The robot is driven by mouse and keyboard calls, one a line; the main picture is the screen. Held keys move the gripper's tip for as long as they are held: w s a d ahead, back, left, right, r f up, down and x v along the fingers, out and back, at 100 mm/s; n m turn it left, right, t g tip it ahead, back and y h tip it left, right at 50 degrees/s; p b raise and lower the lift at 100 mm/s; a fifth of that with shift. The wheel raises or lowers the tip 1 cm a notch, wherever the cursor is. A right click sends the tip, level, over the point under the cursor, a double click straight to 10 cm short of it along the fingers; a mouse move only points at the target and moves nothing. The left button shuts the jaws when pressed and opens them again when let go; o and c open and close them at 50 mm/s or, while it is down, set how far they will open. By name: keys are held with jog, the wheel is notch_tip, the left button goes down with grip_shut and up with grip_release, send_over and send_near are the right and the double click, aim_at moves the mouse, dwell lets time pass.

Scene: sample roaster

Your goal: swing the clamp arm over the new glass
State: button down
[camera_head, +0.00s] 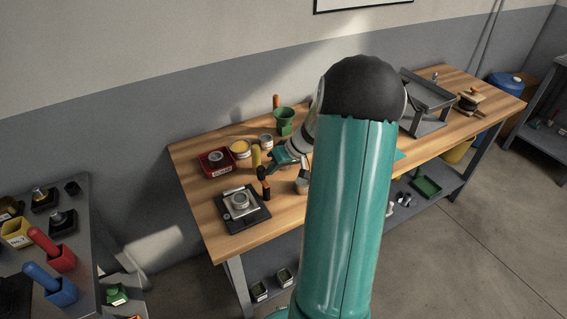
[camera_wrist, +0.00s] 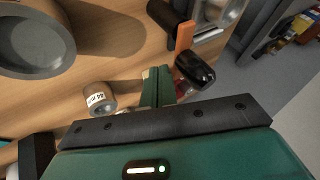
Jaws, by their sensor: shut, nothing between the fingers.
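In the wrist view a metal ring (camera_wrist: 226,10) shows at the top right. An orange piece (camera_wrist: 184,36) and a glossy dark knob (camera_wrist: 195,68) lie below it; they look like the clamp arm's handle, though I cannot be sure. My gripper (camera_wrist: 158,86) is shut and empty, its green fingertips just left of the knob; I cannot tell if they touch. My gripper (camera_head: 282,160) also shows in the head view. I cannot make out the glass itself.
A red tray (camera_head: 215,162), a yellow-topped tin (camera_head: 239,149) and a green cup (camera_head: 284,117) stand behind. In the wrist view a large grey round vessel (camera_wrist: 32,40) and a small labelled cylinder (camera_wrist: 100,97) are at left. My arm hides the bench's middle.

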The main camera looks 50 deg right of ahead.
jog(key=shift+w+a, duration=0.1)
jog(key=shift+a, duration=0.2)
